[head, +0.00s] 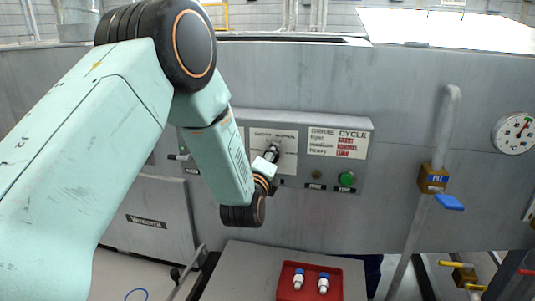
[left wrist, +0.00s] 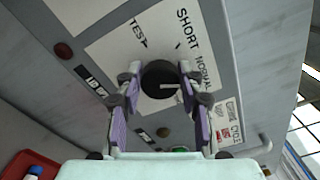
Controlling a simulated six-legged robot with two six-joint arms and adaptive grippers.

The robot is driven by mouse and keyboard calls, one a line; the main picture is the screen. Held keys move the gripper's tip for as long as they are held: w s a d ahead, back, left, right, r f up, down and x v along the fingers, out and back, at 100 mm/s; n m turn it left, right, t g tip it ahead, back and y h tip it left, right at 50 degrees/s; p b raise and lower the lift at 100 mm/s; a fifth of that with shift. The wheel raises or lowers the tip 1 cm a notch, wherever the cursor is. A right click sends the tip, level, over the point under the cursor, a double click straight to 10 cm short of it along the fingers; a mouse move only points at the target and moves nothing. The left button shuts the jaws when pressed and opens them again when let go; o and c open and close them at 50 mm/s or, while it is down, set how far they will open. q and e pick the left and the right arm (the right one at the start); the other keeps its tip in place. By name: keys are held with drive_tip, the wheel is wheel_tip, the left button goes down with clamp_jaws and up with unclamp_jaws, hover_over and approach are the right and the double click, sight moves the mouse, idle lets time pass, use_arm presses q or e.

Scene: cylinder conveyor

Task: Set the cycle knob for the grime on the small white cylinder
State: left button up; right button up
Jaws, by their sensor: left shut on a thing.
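My left gripper (head: 272,153) is at the control panel (head: 368,147), with its fingers around the black cycle knob (left wrist: 160,77) in the left wrist view. The knob's white mark points to the picture's right, near NORMAL; the exact setting is unclear. TEST, SHORT and NORMAL are readable around it. The cycle card (head: 338,143) to the right pairs grime words with red cycle names, in small print. Two small white cylinders (head: 297,283) (head: 322,286) with blue parts stand in the red tray (head: 310,268); their grime cannot be made out. My right gripper is out of view.
A green button (head: 347,179) and a dark button (head: 316,174) sit below the card. A pipe with a blue-handled FILL valve (head: 433,180) stands at the right, and a round gauge (head: 515,133) beyond it. The grey table (head: 245,267) holds the tray.

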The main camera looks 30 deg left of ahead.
use_arm(q)
drive_tip(key=shift+s+d+f+m, duration=0.15)
drive_tip(key=shift+d+f+m, duration=0.05)
drive_tip(key=shift+f+m, duration=0.3)
drive_tip(key=o, duration=0.8)
drive_tip(key=shift+c, duration=0.2)
drive_tip(key=o, duration=0.4)
drive_tip(key=shift+d+r, duration=0.15)
drive_tip(key=shift+r, duration=0.25)
drive_tip(key=shift+a, duration=0.25)
drive_tip(key=v, duration=1.2)
